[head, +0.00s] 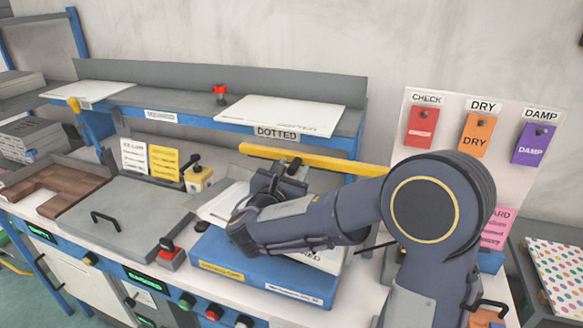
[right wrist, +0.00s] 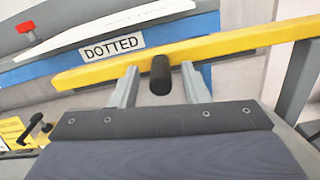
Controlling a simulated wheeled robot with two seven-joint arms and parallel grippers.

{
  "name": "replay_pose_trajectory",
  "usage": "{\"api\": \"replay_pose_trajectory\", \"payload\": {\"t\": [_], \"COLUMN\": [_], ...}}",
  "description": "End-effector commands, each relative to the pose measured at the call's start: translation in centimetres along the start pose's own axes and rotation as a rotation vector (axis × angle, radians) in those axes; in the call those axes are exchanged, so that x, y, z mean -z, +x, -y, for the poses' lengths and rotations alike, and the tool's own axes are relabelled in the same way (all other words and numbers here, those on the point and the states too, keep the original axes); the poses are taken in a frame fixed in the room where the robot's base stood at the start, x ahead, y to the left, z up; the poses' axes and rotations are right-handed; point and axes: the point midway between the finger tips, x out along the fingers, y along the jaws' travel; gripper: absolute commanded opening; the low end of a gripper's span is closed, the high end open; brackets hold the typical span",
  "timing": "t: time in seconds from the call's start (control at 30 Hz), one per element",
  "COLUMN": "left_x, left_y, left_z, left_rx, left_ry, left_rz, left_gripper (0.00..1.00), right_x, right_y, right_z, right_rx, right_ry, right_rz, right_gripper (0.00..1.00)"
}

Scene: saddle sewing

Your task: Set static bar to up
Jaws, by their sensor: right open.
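The yellow bar (head: 330,164), which I take for the static bar, runs across the bench below the shelf's DOTTED label. In the right wrist view the yellow bar (right wrist: 230,42) slants up to the right, with a black round handle (right wrist: 160,75) on its near side. My right gripper (head: 282,170) is at the bar. Its two fingers (right wrist: 158,85) are open, one on each side of the handle, with gaps showing. The head view hides most of the handle behind the gripper. My left gripper is not in view.
Under my right arm is a blue machine (head: 210,250) with white sheets. A red-based lever (head: 172,255) and a yellow-based switch (head: 197,178) stand to its left. A blue-edged shelf (head: 190,118) is behind. CHECK, DRY and DAMP tags (head: 478,133) hang at right.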

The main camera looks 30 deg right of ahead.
Motion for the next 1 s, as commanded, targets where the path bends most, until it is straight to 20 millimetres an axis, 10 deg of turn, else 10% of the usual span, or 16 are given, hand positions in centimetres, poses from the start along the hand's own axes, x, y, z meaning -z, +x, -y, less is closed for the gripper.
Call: {"api": "replay_pose_trajectory", "payload": {"t": [0.3, 0.63, 1.0], "left_x": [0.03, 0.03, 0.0], "left_y": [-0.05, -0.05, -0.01], "left_z": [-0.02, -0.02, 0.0], "left_rx": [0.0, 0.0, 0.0], "left_ry": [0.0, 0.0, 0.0], "left_rz": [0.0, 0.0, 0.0], "left_gripper": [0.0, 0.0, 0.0], "right_x": [0.04, 0.04, -0.24], "right_y": [0.47, 0.44, 0.43], "right_z": [0.05, 0.05, 0.0], "right_rx": [0.001, 0.001, 0.0], "right_ry": [-0.001, 0.0, 0.014], "right_rz": [0.0, -0.001, 0.0], "right_gripper": [0.41, 0.0, 0.0]}}
